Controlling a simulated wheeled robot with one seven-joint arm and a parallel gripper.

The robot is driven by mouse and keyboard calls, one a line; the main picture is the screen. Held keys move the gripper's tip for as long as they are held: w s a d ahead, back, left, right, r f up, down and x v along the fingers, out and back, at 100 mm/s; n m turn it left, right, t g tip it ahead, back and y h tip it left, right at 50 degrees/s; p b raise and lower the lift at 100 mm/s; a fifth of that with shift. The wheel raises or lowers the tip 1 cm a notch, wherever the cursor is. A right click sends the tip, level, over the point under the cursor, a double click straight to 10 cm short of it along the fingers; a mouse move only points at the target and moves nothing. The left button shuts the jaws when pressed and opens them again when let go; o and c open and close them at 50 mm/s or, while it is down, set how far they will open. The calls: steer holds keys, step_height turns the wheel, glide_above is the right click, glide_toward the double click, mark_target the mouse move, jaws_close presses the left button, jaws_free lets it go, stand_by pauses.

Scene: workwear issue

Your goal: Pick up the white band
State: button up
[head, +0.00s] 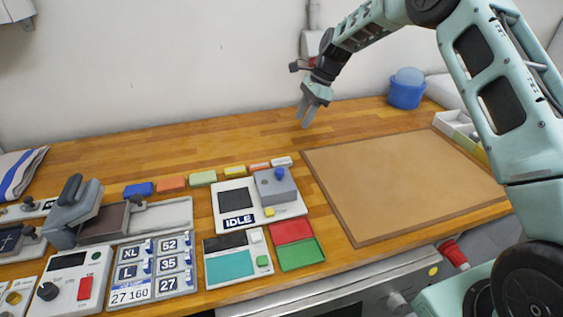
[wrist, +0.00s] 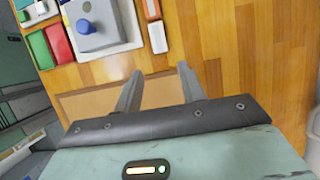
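The white band (head: 282,161) is a small white block at the right end of a row of coloured blocks on the wooden bench. In the wrist view a small white block (wrist: 157,37) lies ahead of the fingers, beside an orange one, and looks to be the same band. My gripper (head: 306,117) hangs above the bench, behind and a little right of the band in the head view. In the wrist view my gripper (wrist: 160,82) has its two fingers apart with nothing between them.
Blue (head: 139,189), orange, green and yellow blocks continue the row leftward. The IDLE device (head: 236,199) sits in front of the band. A tan mat (head: 400,185) lies to the right, with a blue tub (head: 406,92) behind it. The bench behind the row is clear.

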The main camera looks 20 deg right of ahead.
steer(key=p, duration=0.3)
glide_toward(283, 160)
steer(key=x, duration=0.2)
steer(key=shift+a+f, duration=0.2)
steer(key=shift+f, duration=0.15)
steer(key=p+x, duration=0.3)
steer(key=x, duration=0.1)
steer(key=shift+s+a+f, duration=0.15)
steer(key=shift+a+f, duration=0.15)
steer(key=shift+f, duration=0.3)
steer(key=c, duration=0.7)
